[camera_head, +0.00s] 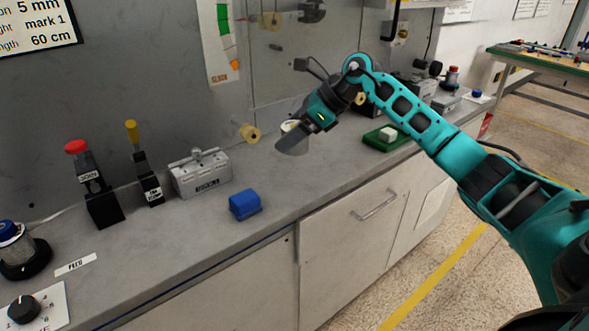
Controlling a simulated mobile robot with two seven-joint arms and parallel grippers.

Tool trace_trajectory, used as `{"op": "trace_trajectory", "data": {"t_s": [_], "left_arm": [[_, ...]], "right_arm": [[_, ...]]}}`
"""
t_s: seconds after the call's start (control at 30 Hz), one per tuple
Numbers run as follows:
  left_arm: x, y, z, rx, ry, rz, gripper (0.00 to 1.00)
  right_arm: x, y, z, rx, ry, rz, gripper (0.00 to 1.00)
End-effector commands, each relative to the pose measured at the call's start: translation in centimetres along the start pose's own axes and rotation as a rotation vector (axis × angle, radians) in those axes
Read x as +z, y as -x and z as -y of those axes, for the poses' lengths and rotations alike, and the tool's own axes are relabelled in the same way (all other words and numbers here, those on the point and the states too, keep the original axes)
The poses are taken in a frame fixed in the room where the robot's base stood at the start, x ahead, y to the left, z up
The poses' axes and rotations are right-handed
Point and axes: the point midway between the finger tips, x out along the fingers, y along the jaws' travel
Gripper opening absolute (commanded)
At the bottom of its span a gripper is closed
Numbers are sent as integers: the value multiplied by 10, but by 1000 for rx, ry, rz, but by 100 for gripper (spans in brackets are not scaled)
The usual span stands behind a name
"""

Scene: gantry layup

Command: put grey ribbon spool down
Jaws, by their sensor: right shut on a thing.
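My right gripper (293,142) hangs over the worktop near the back wall, its grey fingers pointing down and left. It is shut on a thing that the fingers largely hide. A pale round rim (288,125) shows just behind the fingers; I take it for the grey ribbon spool, but most of it is hidden. I cannot tell whether it touches the worktop. My left gripper is not in view.
The grey worktop (285,185) has free room before the gripper. A blue block (244,204), a grey metal box (201,174), a yellow-handled lever (146,170) and a red-knobbed lever (94,185) stand left. A green tray (373,143) lies right. A tan peg (250,133) juts from the wall.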

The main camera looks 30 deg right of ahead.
Motion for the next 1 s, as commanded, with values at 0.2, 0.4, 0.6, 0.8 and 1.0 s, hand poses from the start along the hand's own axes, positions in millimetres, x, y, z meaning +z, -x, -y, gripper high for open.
{"op": "trace_trajectory", "data": {"t_s": [0.2,0.4,0.6,0.8,1.0], "left_arm": [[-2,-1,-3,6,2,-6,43],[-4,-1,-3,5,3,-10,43],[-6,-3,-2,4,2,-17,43],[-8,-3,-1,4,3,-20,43],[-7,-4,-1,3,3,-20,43]], "right_arm": [[-30,-31,0,0,-1,3,21],[-39,-40,0,-1,0,4,21],[-57,-59,0,0,-2,4,21],[-67,-68,0,-3,2,5,21],[-68,-69,0,-3,2,4,21]]}}
